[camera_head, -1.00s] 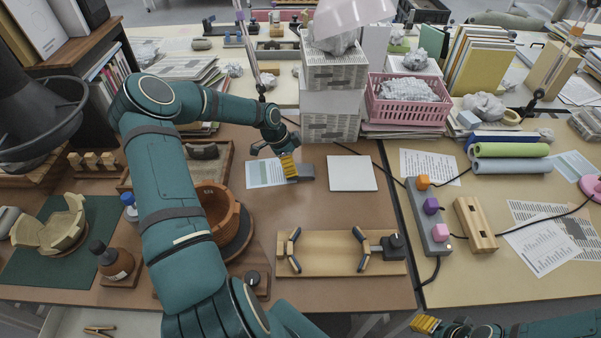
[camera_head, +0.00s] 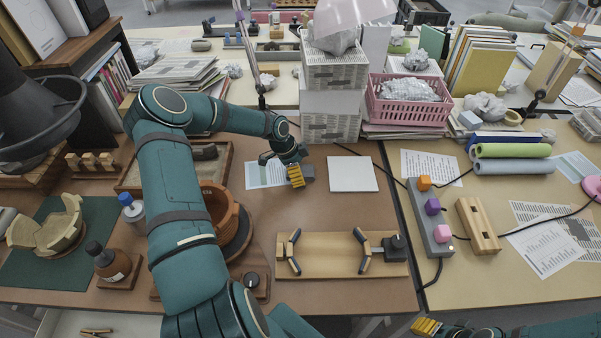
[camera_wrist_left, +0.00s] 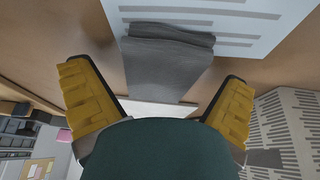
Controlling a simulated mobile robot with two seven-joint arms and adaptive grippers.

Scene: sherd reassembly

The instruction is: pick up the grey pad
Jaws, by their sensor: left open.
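The grey pad (camera_head: 307,172) lies on the brown table, between a printed sheet and a white square. In the left wrist view, the pad (camera_wrist_left: 165,62) is a soft dark-grey piece with a folded or layered end, partly over the printed sheet. My left gripper (camera_head: 281,167) is open at the pad and partly covers it in the head view. In the left wrist view, the yellow fingers of my left gripper (camera_wrist_left: 155,85) stand apart on either side of the pad, with no clear contact. My right gripper (camera_head: 427,326) shows only partly at the bottom edge.
The printed sheet (camera_head: 264,174) is left of the pad and the white square (camera_head: 352,174) right of it. A wooden board with clamps (camera_head: 325,246) lies nearer. Paper-covered boxes (camera_head: 331,127) stand behind. A terracotta pot (camera_head: 216,205) is beside my left arm.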

